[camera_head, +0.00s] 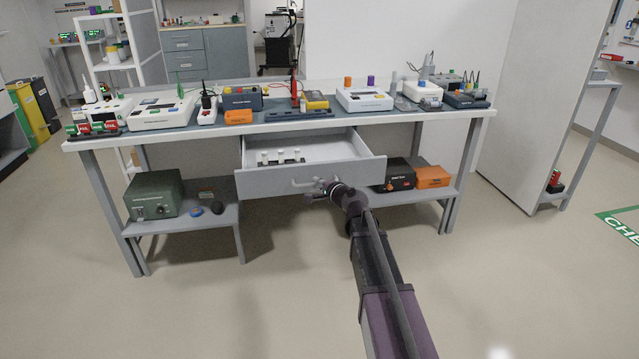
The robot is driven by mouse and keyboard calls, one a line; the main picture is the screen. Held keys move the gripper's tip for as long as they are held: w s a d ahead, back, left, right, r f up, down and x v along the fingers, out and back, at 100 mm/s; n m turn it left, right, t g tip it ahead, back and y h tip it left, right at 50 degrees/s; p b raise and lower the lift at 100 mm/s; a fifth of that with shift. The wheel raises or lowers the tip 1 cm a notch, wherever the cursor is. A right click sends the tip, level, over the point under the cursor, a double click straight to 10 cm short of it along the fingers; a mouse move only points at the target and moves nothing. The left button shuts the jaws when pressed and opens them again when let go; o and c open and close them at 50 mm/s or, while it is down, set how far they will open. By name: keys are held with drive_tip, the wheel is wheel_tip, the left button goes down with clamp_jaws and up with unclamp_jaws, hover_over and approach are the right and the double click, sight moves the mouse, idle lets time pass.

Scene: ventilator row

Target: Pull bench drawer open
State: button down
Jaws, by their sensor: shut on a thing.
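The bench drawer (280,182) is pulled out from under the middle of the workbench (300,126), with its open top showing. A small pale rack-like item (281,161) lies inside it. My gripper (317,187) is at the bar handle (303,184) on the drawer's front panel and is shut on it. The fingers are small in the picture, and the arm partly hides the right end of the handle.
Several instruments and tools stand on the bench top. The lower shelf holds a green box (153,196) at left and an orange box (432,177) at right. A white partition (538,100) stands at right. The floor (230,300) in front is clear.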

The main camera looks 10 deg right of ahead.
drive_tip(key=shift+a, duration=0.15)
drive_tip(key=c, duration=0.7)
unclamp_jaws()
